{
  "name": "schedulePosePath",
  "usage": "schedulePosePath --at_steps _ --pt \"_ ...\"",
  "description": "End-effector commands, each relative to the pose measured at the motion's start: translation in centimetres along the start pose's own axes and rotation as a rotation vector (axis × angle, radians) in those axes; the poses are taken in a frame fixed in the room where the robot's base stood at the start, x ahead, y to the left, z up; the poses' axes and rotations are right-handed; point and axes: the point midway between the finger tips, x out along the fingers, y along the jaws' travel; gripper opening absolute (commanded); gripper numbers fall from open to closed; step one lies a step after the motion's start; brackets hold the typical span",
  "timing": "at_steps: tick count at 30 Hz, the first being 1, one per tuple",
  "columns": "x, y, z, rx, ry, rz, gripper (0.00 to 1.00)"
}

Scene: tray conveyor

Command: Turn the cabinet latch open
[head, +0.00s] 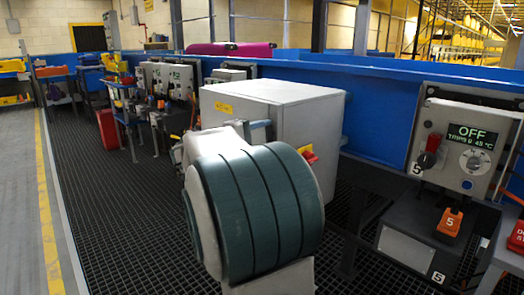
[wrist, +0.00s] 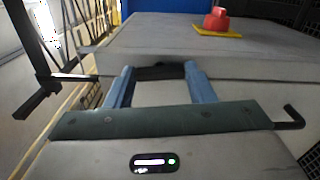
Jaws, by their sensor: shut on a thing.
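The grey cabinet (head: 275,105) stands in the middle of the head view, in front of the blue conveyor side. A red knob on a yellow plate (head: 309,154) sits on its face; the knob also shows at the top of the wrist view (wrist: 218,18). In the wrist view my gripper (wrist: 159,78) has its two blue fingers at the cabinet's face, shut on a dark piece (wrist: 160,71) between the tips, which looks like the latch. Its exact turn cannot be told. In the head view my thick green-banded arm hides most of the gripper and the latch.
A control box with an OFF display (head: 470,145) hangs at the right, above a dark box with an orange tag (head: 450,222). More boxes line the conveyor (head: 390,110) at left. The dark grid floor (head: 110,225) at left is clear.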

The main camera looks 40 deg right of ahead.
Motion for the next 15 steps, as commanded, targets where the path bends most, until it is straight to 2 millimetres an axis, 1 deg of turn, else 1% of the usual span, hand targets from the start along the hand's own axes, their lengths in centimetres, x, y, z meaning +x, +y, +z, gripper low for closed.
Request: schedulePosePath --at_steps 1,9,15 --pt "0.01 -0.51 -0.03 0.026 -0.001 -0.001 0.26" --pt "0.00 -0.27 0.00 0.115 -0.001 -0.002 0.26" --pt "0.00 -0.12 0.01 0.135 -0.001 -0.002 0.26"
